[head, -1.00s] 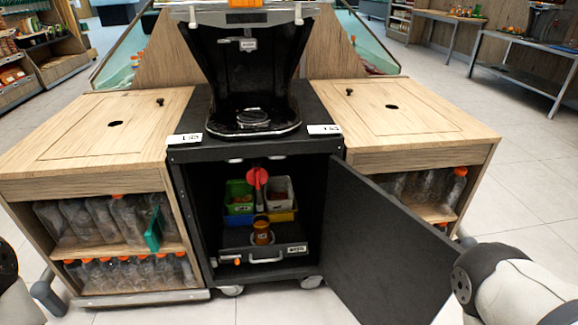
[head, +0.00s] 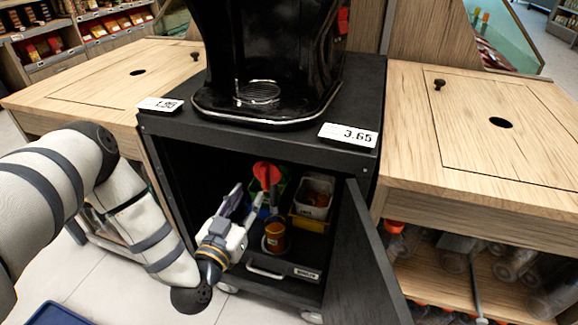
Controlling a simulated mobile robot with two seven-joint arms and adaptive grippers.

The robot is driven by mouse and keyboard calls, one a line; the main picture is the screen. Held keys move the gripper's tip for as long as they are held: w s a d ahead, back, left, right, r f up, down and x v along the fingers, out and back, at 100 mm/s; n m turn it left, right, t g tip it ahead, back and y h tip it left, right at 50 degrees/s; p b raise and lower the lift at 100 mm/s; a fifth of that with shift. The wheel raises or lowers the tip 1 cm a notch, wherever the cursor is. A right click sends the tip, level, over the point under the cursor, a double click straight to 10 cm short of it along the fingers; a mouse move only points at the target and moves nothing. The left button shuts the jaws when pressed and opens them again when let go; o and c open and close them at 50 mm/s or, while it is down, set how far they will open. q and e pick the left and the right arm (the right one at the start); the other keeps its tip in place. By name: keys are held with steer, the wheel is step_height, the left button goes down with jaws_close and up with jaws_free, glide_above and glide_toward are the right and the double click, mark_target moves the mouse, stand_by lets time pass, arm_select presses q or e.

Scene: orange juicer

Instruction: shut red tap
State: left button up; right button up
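The red tap (head: 266,174) is inside the open black cabinet, below the juicer, with its round red handle facing me. A jar or cup with orange-brown contents (head: 275,236) stands below it on a dark drawer-like unit. My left gripper (head: 248,197) reaches into the cabinet opening from the left. Its two fingers are spread, with nothing seen between them. The fingertips are just below and left of the red handle; I cannot tell whether they touch the tap's stem. The tap's lower part is partly hidden by the right finger. My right gripper is not in view.
The black cabinet door (head: 365,270) stands open on the right. White and yellow bins (head: 312,200) sit behind the tap on the right. The black juicer (head: 265,60) stands on top. Wooden counters flank the cabinet. A blue flat thing (head: 55,316) shows at bottom left.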

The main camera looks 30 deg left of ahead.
mark_target(262, 172)
arm_select(q)
steer(key=b+x, duration=0.2)
steer(key=x, duration=0.8)
steer(key=shift+w+a+f, duration=0.1)
steer(key=shift+w+a, duration=0.05)
steer(key=shift+a, duration=0.05)
steer(key=shift+w, duration=0.45)
jaws_close()
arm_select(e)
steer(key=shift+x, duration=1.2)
